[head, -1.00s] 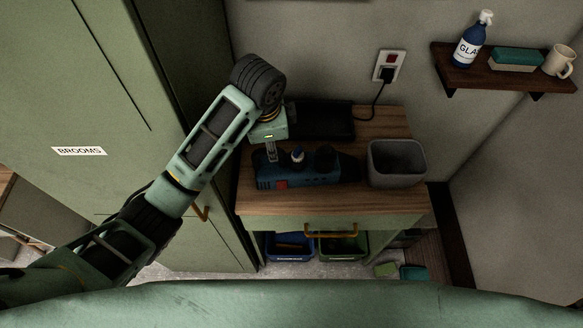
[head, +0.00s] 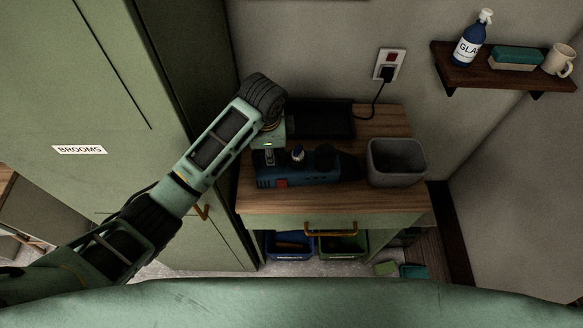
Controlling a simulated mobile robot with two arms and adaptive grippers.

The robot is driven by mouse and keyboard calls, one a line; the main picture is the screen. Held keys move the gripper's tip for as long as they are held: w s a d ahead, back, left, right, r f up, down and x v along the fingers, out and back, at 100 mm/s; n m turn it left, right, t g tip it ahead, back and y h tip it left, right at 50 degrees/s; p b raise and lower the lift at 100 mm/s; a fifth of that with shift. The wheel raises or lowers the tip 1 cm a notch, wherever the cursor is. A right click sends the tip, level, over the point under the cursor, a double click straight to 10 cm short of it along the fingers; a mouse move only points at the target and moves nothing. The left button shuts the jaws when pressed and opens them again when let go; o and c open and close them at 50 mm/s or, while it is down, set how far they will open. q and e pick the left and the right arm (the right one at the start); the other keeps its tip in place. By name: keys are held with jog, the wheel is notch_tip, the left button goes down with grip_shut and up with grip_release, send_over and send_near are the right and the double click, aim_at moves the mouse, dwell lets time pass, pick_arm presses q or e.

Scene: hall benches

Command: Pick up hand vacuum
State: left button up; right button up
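The hand vacuum (head: 312,175), dark blue with a red patch near its left end and a dark nose at the right, lies on the wooden top of a small cabinet. My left gripper (head: 269,157) comes in from the left and points down at the vacuum's left end. Its fingertips are at or just above the body; I cannot tell whether they touch it or how far apart they are. My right gripper is out of view.
A grey bin (head: 397,163) stands right of the vacuum, and a black tray-like base (head: 322,118) lies behind it, with a cord to the wall outlet (head: 389,66). A tall green locker (head: 100,90) is close on the left. A wall shelf (head: 500,72) holds several items.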

pick_arm(q)
grip_shut()
dwell(0.6)
jog(key=shift+r, duration=0.15)
